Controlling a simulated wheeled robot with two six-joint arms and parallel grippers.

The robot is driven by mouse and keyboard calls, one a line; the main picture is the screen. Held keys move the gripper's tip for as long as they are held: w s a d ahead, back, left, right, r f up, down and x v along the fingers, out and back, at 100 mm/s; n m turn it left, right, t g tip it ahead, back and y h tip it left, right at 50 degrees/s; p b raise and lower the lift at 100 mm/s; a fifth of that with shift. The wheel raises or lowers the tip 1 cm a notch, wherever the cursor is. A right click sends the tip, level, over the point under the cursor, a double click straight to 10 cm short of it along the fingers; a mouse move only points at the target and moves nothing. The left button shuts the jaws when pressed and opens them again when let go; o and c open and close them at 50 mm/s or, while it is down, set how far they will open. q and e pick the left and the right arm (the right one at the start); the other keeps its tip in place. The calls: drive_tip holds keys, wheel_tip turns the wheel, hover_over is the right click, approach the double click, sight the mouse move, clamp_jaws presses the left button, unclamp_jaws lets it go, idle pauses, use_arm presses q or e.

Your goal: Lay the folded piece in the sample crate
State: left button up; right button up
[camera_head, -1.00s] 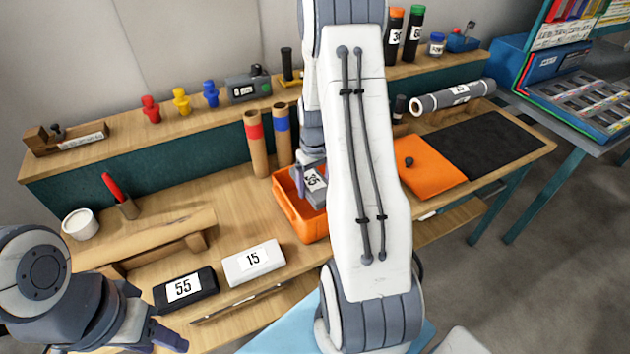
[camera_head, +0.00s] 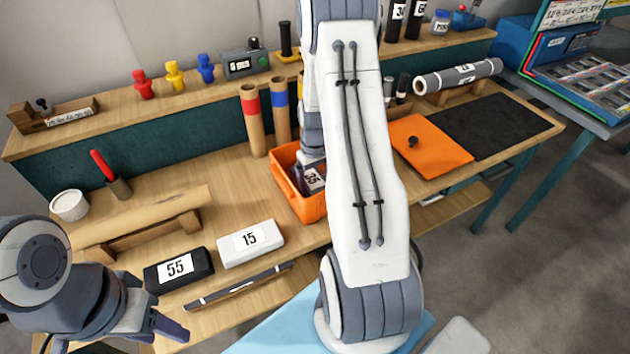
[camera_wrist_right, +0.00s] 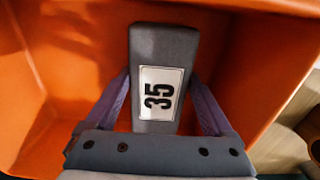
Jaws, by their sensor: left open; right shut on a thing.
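The folded piece is a grey block with a white label reading 35 (camera_head: 314,179). It also shows in the right wrist view (camera_wrist_right: 165,45), between the fingers of my right gripper (camera_wrist_right: 168,105), which is shut on it. The piece is inside the orange sample crate (camera_head: 312,210), whose walls surround it in the wrist view (camera_wrist_right: 265,60). Whether it touches the crate's floor I cannot tell. My right arm hides part of the crate in the head view. My left gripper (camera_head: 172,338) is open and empty at the lower left, near the bench's front edge.
A black block labelled 55 (camera_head: 178,269) and a white block labelled 15 (camera_head: 250,242) lie left of the crate. Cardboard tubes with red (camera_head: 254,128) and blue (camera_head: 281,110) bands stand behind it. An orange sheet (camera_head: 430,145) lies to the right.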

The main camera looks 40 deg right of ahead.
drive_tip(key=o, duration=1.2)
drive_tip(key=shift+o, duration=0.2)
wheel_tip(320, 180, up, 13)
drive_tip(key=p, duration=1.1)
drive_tip(key=shift+r, duration=0.2)
drive_tip(key=shift+a, duration=0.1)
